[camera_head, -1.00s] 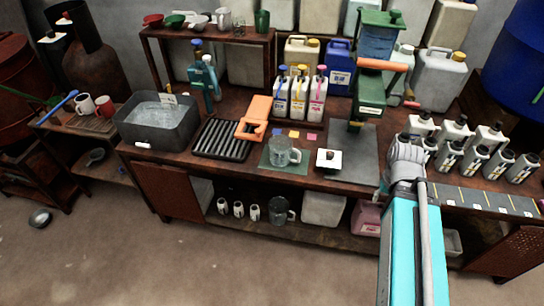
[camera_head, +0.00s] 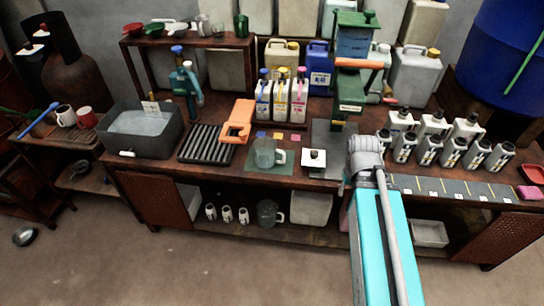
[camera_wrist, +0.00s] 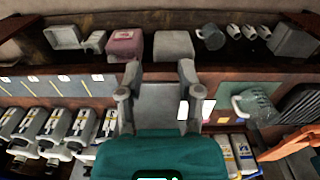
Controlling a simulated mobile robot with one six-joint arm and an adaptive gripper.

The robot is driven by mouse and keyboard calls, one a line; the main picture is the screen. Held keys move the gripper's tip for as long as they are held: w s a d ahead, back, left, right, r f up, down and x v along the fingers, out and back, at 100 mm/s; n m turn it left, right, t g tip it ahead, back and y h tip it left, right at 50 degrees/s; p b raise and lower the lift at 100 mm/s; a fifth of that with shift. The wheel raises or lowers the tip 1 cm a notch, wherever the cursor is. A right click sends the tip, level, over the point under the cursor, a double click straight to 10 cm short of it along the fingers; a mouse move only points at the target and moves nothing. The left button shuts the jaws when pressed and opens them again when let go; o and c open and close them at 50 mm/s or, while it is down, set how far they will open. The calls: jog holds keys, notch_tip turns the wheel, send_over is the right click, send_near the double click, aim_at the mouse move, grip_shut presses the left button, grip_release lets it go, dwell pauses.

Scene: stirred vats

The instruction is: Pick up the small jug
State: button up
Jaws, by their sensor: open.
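Two clear glass jugs with handles are in view. One jug (camera_head: 265,153) stands upright on a green mat (camera_head: 262,167) on the bench top; it also shows in the wrist view (camera_wrist: 256,106). The other jug (camera_head: 268,213) stands on the lower shelf below it, and it shows in the wrist view (camera_wrist: 210,38). I cannot tell for sure which is the smaller. My gripper (camera_wrist: 158,78) is open and empty in the wrist view, to one side of both jugs and apart from them. In the head view my arm hides its fingers.
Grey bottles (camera_head: 452,152) fill the bench's right. An orange tool (camera_head: 238,121) lies behind left. The floor in front is clear.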

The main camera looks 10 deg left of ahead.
jog(key=w+a+f+n+t+h+b, duration=0.2)
jog(key=w+a+f+n+h+b, duration=0.2)
jog(key=w+a+f+n+b, duration=0.25)
jog(key=n+t+h+b, duration=0.5)
jog(key=n+t+b, duration=0.45)
jog(key=n, duration=1.25)
send_near(270, 155)
notch_tip(270, 155, up, 4)
jog(key=s+a, duration=0.2)
jog(key=shift+d+r+m+g+b, duration=0.1)
jog(key=shift+m+g+b, duration=0.15)
jog(key=shift+g+b, duration=0.15)
jog(key=shift+w+d, duration=0.1)
jog(key=b+x, duration=0.3)
jog(key=x, duration=0.5)
jog(key=shift+f, duration=0.25)
jog(key=shift+w+y, duration=0.1)
jog(key=shift+y, duration=0.2)
